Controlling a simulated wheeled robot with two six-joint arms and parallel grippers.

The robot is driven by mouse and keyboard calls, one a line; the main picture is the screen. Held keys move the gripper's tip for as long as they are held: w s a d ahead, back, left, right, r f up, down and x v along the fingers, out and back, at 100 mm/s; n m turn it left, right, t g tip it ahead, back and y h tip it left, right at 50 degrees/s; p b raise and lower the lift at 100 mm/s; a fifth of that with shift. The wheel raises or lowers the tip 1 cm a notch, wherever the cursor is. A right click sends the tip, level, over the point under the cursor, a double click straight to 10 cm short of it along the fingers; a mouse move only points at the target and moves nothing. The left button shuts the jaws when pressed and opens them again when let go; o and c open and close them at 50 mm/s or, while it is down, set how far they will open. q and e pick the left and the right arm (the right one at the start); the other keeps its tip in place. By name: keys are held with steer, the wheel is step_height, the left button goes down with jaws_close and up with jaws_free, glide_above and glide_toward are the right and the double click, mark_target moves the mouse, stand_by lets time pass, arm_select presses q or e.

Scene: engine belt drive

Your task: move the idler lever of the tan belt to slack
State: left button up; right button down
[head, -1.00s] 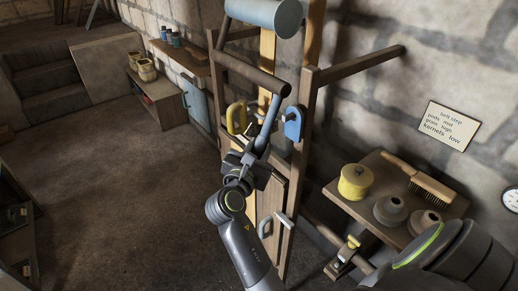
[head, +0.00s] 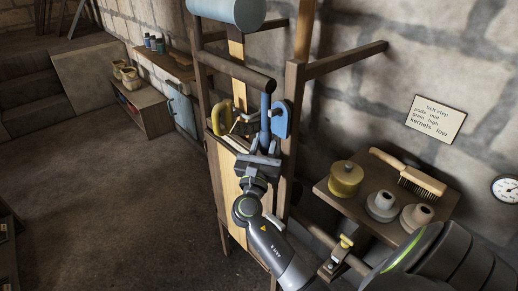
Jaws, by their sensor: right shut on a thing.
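The tan belt (head: 237,75) runs as a pale vertical strip down the wooden frame, below a blue-grey drum (head: 228,11). A blue lever (head: 265,115) stands nearly upright beside a blue plate (head: 282,119) on the frame's right post. My right gripper (head: 262,150) is shut on the lower part of this lever, and its jaws hide that part. I cannot tell where the lever joins the belt's idler. My left gripper is not in view.
A dark roller (head: 238,74) crosses the frame above the lever. At right a wooden shelf (head: 330,197) holds a yellow pot (head: 346,179), a brush (head: 408,172) and two grey pots. A sign (head: 435,119) hangs on the stone wall. The floor at left is clear.

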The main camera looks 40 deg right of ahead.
steer(key=shift+r, duration=0.15)
steer(key=c, duration=1.5)
jaws_free()
steer(key=o, duration=0.4)
steer(key=shift+d, duration=0.15)
steer(key=shift+f, duration=0.2)
